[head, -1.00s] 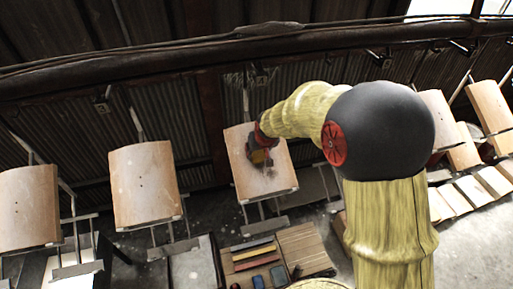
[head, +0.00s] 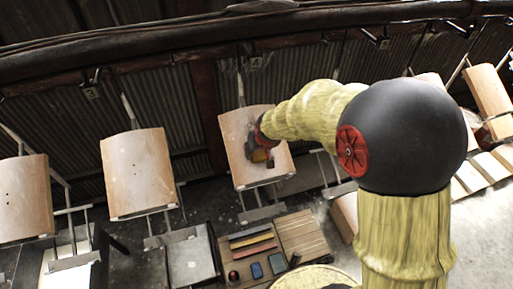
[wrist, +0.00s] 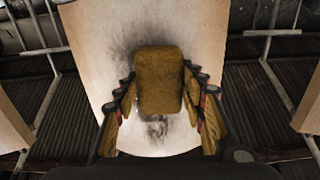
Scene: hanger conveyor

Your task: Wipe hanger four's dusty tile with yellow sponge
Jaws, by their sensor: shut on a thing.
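My gripper (wrist: 160,88) is shut on the yellow sponge (wrist: 160,75), with a finger on each side. The sponge lies over the middle of a pale wood-coloured tile (wrist: 92,28), apparently against its face; the contact itself is hidden. Dark grey dust smudges (wrist: 157,129) show on the tile around the sponge. In the head view my gripper (head: 260,150) is at the middle-right of this hanging tile (head: 232,130), with a bit of the sponge (head: 259,156) visible.
Other tiles hang on both sides, one at left (head: 138,172) and one at the far left (head: 23,200). A dark overhead rail (head: 200,47) runs across.

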